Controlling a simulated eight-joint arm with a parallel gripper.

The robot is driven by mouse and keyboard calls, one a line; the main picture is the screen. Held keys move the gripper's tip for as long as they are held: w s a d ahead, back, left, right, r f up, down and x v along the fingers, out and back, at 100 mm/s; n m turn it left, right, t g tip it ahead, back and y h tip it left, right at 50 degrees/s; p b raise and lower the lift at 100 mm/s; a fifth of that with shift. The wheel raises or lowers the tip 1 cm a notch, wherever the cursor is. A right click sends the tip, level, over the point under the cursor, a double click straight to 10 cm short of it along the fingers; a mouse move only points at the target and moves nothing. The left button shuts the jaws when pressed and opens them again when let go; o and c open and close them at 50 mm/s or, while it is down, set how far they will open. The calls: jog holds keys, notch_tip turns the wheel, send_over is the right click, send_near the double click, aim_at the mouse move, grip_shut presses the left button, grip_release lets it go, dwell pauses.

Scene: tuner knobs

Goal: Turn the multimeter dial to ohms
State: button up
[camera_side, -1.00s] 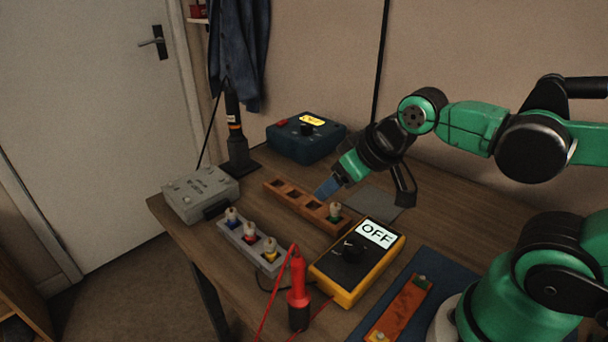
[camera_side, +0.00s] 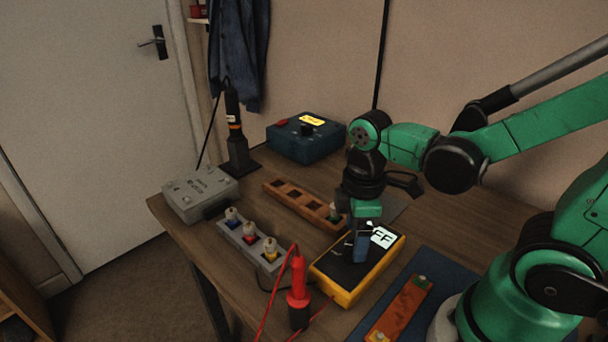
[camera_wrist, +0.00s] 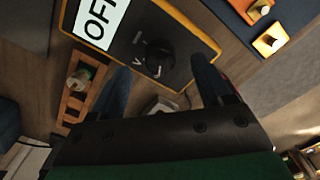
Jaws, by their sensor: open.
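The yellow-edged multimeter (camera_side: 334,278) lies on the bench with its black face up. Its white display (camera_side: 384,236) is partly covered in the side view; in the wrist view the display (camera_wrist: 97,20) shows the start of "OFF". The round black dial (camera_wrist: 158,56) has pale markings beside it, including a "V". My gripper (camera_side: 361,258) points down over the multimeter face and mostly hides the dial in the side view. In the wrist view my gripper (camera_wrist: 160,66) is open and empty, with one blue finger on each side of the dial. Contact with it cannot be told.
A red probe (camera_side: 297,278) stands at the multimeter's near left corner, with red leads. A grey rack (camera_side: 238,238) with coloured plugs and a wooden slotted block (camera_side: 287,194) are to the left. An orange board (camera_side: 403,308) lies to the right on a dark mat.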

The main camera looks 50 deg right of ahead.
jog(key=shift+f, duration=1.05)
grip_shut()
